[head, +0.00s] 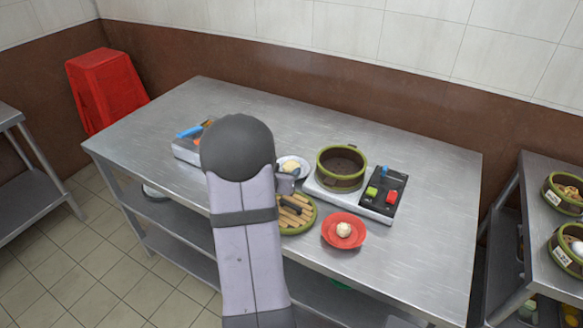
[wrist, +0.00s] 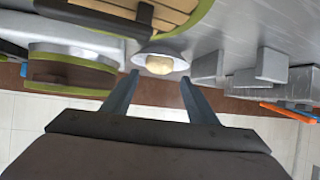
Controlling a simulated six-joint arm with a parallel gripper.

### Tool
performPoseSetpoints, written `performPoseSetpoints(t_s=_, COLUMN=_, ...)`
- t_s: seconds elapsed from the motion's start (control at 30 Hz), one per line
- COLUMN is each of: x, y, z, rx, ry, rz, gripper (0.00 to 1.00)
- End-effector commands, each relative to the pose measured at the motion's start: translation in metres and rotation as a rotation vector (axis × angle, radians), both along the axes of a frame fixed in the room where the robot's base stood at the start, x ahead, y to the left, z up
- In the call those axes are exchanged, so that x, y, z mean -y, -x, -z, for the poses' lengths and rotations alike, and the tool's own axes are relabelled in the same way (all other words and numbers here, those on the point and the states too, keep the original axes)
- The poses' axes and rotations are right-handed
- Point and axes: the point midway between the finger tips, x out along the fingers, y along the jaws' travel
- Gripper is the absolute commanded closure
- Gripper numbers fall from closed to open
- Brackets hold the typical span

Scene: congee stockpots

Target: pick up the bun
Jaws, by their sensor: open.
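A round whitish bun (head: 344,229) sits on a red plate (head: 330,241) near the front edge of the table. A pale yellowish bun-like piece (head: 290,165) lies on a white plate (head: 304,173) behind it, left of the steamer. In the wrist view, that pale piece (wrist: 159,65) on its white plate (wrist: 143,59) shows beyond the fingertips, in line with the gap between them. My gripper (wrist: 159,81) is open and empty. In the head view, my arm hides much of the gripper, close to the white plate.
A round bamboo steamer (head: 342,185) stands right of the white plate, beside a dark control panel (head: 390,187). A slatted lid (head: 300,223) with a green rim lies left of the red plate. A grey box (head: 186,151) with blue and orange items is partly hidden. The table's right side (head: 430,220) is clear.

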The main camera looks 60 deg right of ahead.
Motion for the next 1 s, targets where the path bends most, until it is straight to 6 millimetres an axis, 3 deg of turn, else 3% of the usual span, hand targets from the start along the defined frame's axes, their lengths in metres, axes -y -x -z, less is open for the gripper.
performPoseSetpoints(t_s=0.43, x=0.018, y=-0.003, z=0.012, rx=0.0, ry=-0.003, rz=-0.001, gripper=0.47)
performPoseSetpoints(t_s=0.8, x=0.05, y=-0.008, z=0.032, rx=0.002, ry=-0.003, rz=-0.002, gripper=0.47)
performPoseSetpoints(t_s=1.0, x=0.056, y=-0.009, z=0.036, rx=0.002, ry=-0.003, rz=-0.003, gripper=0.47)
